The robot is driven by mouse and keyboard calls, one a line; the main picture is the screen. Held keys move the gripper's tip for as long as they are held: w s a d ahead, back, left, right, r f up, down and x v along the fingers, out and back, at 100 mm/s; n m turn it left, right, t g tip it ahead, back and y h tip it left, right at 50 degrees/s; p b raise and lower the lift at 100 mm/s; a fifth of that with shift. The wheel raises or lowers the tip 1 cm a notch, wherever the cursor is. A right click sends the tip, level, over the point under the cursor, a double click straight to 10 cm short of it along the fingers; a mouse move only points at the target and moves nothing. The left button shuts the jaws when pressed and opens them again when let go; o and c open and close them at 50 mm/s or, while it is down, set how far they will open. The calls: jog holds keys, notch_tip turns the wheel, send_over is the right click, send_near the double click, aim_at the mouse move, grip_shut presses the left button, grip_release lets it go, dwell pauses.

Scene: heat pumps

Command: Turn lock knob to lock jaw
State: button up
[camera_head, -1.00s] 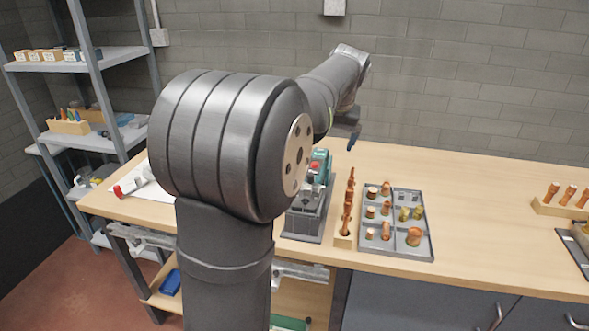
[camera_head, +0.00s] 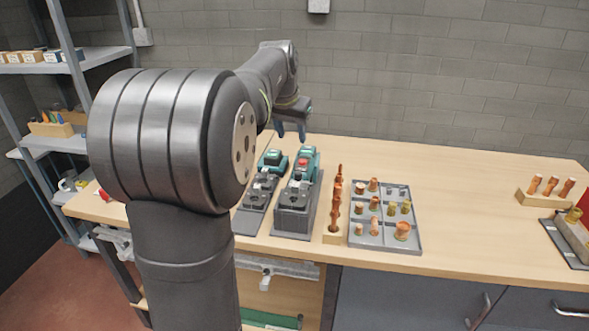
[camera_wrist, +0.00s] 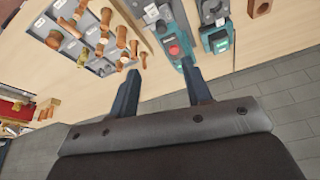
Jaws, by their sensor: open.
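Two teal and grey machines stand on the bench: the left machine (camera_head: 259,188) and the right machine (camera_head: 296,196), which has a red button (camera_head: 302,163). Each has dark grey clamp parts in front of its teal body. I cannot make out clearly which part is the lock knob or how the jaw stands. My gripper (camera_head: 291,133) is open and empty, raised above the back of the machines. In the wrist view my gripper (camera_wrist: 161,88) has its fingers apart with nothing between them. The red-button machine (camera_wrist: 181,60) and the other machine (camera_wrist: 219,42) lie beyond the fingertips there.
A wooden block with copper pieces (camera_head: 332,238) stands just right of the machines. A grey tray (camera_head: 400,244) of copper and brass fittings is beside it. Another wooden rack (camera_head: 540,199) stands far right. The bench (camera_head: 465,190) between is clear. A brick wall runs behind.

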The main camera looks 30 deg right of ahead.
aim_at(298, 172)
jog(key=shift+m+h, duration=0.3)
jog(key=x, duration=1.7)
jog(key=shift+w+a+f, duration=0.15)
jog(key=shift+w+a, duration=0.15)
jog(key=shift+a, duration=0.05)
